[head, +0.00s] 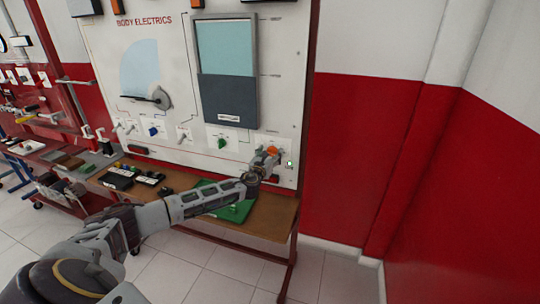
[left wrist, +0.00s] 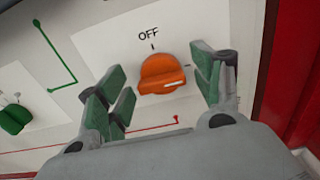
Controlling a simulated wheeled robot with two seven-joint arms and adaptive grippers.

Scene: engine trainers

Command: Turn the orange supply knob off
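The orange supply knob (head: 271,149) is at the lower right of the white BODY ELECTRICS panel (head: 178,45). In the left wrist view the knob (left wrist: 161,72) sits below the word OFF and its short tick. The white line on the knob points right, away from the OFF tick. My left gripper (head: 264,160) is at the knob in the head view. In the left wrist view its green-padded fingers are spread, one on each side of the knob, with visible gaps, so it is open and holds nothing. My right gripper is not in view.
A green knob (left wrist: 15,117) is left of the orange one; it also shows in the head view (head: 222,143). A wooden shelf (head: 270,218) with a green board (head: 236,211) and small black boxes (head: 118,178) lies below the panel. A red-and-white wall stands to the right.

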